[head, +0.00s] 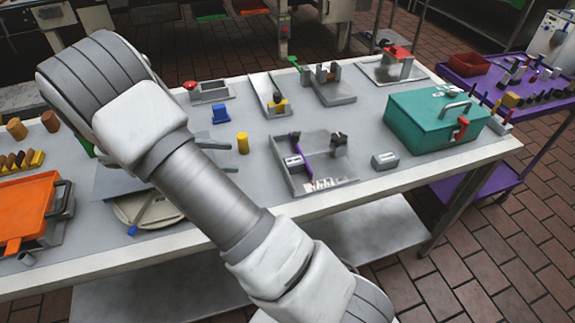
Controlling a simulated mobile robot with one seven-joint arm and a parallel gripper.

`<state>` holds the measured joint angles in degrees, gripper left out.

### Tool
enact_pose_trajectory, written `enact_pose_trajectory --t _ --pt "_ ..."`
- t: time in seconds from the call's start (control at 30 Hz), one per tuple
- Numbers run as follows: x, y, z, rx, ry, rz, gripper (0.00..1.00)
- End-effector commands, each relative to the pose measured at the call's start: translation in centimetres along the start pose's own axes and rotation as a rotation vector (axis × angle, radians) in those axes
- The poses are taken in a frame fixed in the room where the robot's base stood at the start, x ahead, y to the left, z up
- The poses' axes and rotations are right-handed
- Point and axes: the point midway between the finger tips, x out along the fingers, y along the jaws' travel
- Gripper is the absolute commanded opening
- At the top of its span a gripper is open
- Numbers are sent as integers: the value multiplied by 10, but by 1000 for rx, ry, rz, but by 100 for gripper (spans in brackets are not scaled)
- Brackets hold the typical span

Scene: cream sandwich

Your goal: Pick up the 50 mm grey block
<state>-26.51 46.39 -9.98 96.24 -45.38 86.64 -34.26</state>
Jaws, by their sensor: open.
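A small grey block (385,161) lies on the grey-topped table (375,187) near its front edge, right of centre. It stands apart, between a grey fixture and a teal box. I cannot read its size, so I cannot confirm that it is the 50 mm one. My arm crosses the picture from the bottom right to the upper left. My gripper is not visible, and the arm hides part of the table's left half.
The teal toolbox (420,123) stands right of the block. The grey fixture (342,184) with a purple strip is left of it. A yellow cylinder (243,143), a blue piece (220,114) and an orange tray (22,208) are further left. A purple cart (465,68) stands at the right.

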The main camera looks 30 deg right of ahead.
Motion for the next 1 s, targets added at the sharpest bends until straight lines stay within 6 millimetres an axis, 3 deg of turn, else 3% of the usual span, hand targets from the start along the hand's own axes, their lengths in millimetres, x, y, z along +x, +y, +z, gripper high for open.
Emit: enact_pose_trajectory --t 0.17,0.5,0.83,1.0 --pt "27 -1 0 -3 -4 -3 85" --pt "99 -1 -1 -3 -2 -4 85" --pt "128 0 -1 -2 -1 -1 85" --pt "154 2 -3 -1 -3 -4 85"
